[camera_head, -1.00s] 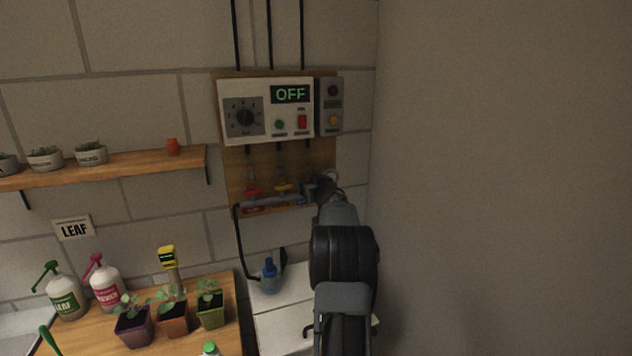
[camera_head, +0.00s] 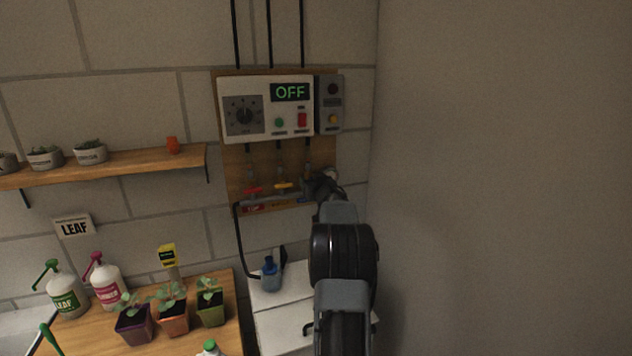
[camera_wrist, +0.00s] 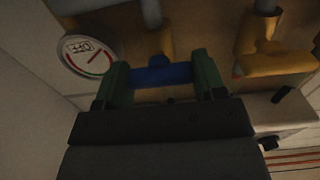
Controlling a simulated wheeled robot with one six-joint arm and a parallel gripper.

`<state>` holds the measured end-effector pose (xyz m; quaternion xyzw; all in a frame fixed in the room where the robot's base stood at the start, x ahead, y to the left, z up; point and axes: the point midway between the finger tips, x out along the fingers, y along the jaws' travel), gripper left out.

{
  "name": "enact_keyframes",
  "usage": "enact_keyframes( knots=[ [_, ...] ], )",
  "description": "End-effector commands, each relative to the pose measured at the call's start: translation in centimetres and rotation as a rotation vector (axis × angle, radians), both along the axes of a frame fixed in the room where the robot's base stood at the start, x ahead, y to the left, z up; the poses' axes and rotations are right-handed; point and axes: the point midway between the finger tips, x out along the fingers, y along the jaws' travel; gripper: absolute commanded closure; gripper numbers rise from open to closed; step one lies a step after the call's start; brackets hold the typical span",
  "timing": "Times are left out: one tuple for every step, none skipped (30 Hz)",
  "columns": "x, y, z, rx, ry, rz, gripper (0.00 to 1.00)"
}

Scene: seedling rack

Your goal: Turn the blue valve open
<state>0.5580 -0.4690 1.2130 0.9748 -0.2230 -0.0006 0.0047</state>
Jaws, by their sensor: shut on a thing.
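The blue valve handle (camera_wrist: 165,75) lies crosswise between the two green fingers of my gripper (camera_wrist: 160,78) in the wrist view. The fingers are shut on it, one at each end. A brass valve body (camera_wrist: 155,42) shows behind the handle. In the head view my gripper (camera_head: 318,186) is at the right end of the valve row, and it hides most of the blue valve. The red valve handle (camera_head: 253,190) and yellow valve handle (camera_head: 284,185) are to its left.
A control panel (camera_head: 266,108) reading OFF and a grey switch box (camera_head: 329,104) hang above the valves. A round gauge (camera_wrist: 88,56) is close left of the fingers in the wrist view. Potted seedlings (camera_head: 172,312) and a blue bottle (camera_head: 270,273) stand below.

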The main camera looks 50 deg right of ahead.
Motion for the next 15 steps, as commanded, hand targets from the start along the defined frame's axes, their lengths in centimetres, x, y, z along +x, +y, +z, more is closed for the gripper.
enact_keyframes(
  knots=[
    [0.0, 0.0, -0.04, -0.01, 0.005, 0.0, 0.6],
    [0.0, -0.01, -0.05, -0.018, 0.009, 0.0, 0.6],
    [0.0, 0.0, -0.07, -0.03, 0.014, 0.0, 0.6],
    [0.0, 0.0, -0.08, -0.042, 0.019, 0.0, 0.6],
    [0.0, 0.0, -0.09, -0.056, 0.026, 0.0, 0.6],
    [0.0, 0.0, -0.1, -0.076, 0.036, -0.001, 0.6],
    [0.0, 0.0, -0.11, -0.095, 0.045, -0.001, 0.6],
    [0.0, 0.0, -0.12, -0.114, 0.054, -0.001, 0.6],
    [0.0, 0.01, -0.14, -0.142, 0.066, 0.0, 0.6],
    [0.01, 0.02, -0.16, -0.167, 0.078, 0.0, 0.6],
    [0.01, 0.02, -0.17, -0.19, 0.09, 0.0, 0.6],
    [0.01, 0.03, -0.2, -0.222, 0.106, 0.0, 0.6],
    [0.01, 0.03, -0.21, -0.248, 0.117, 0.0, 0.6],
    [0.01, 0.03, -0.22, -0.273, 0.131, 0.0, 0.6],
    [0.01, 0.02, -0.23, -0.308, 0.148, 0.0, 0.6]
  ],
)
